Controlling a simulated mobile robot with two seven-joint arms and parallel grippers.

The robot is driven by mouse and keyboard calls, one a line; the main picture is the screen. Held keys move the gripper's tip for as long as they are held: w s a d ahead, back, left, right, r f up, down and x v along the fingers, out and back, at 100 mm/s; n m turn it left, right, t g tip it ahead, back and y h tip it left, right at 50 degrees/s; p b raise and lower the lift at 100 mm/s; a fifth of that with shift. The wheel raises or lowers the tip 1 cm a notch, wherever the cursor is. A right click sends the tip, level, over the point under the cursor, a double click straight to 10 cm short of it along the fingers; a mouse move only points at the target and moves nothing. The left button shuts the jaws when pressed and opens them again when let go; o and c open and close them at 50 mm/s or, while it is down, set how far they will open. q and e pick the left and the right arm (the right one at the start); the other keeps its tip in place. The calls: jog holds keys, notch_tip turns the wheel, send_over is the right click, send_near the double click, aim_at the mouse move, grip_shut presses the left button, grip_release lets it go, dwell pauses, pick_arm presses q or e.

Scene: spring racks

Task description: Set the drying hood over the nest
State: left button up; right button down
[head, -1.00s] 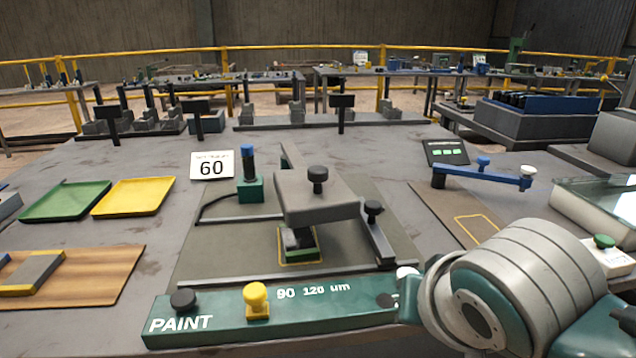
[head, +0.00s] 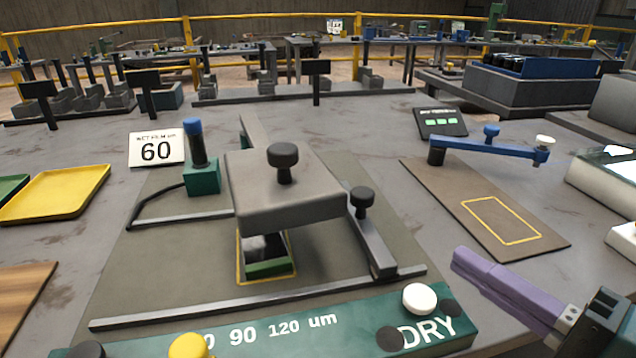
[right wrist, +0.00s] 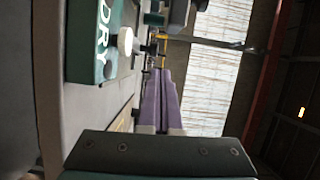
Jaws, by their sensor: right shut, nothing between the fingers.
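The drying hood, a grey block with a black knob on top (head: 283,192), stands over the middle of the grey-green mat. It is above the nest, whose green base (head: 267,268) shows inside a yellow outline below the hood's front edge. A gap shows between hood and base; the rest of the nest is hidden. My right gripper (head: 460,260) has purple fingers, shut and empty, right of the mat and apart from the hood. Its fingers also show in the right wrist view (right wrist: 160,78). My left gripper is not in view.
A green bar marked DRY (head: 360,315) with knobs runs along the front. A blue-topped post (head: 200,160) and a "60" card (head: 157,149) stand left. A yellow tray (head: 55,193) lies farther left.

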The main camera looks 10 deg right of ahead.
aim_at(324, 222)
jog(key=shift+w+d, duration=0.15)
jog(key=shift+w+r, duration=0.1)
jog(key=shift+w, duration=0.15)
jog(key=b+x, duration=0.1)
jog(key=x, duration=0.8)
jog(key=shift+w+r, duration=0.15)
jog(key=a, duration=0.3)
jog(key=shift+s+a+p, duration=0.3)
jog(key=shift+s, duration=0.05)
jog(key=shift+a, duration=0.35)
jog(key=shift+a, duration=0.1)
jog(key=a, duration=0.2)
jog(key=s+a+p, duration=0.1)
jog(key=a, duration=0.1)
jog(key=shift+s+r, duration=0.1)
jog(key=shift+s, duration=0.1)
jog(key=shift+s+a, duration=0.15)
jog(key=shift+a, duration=0.15)
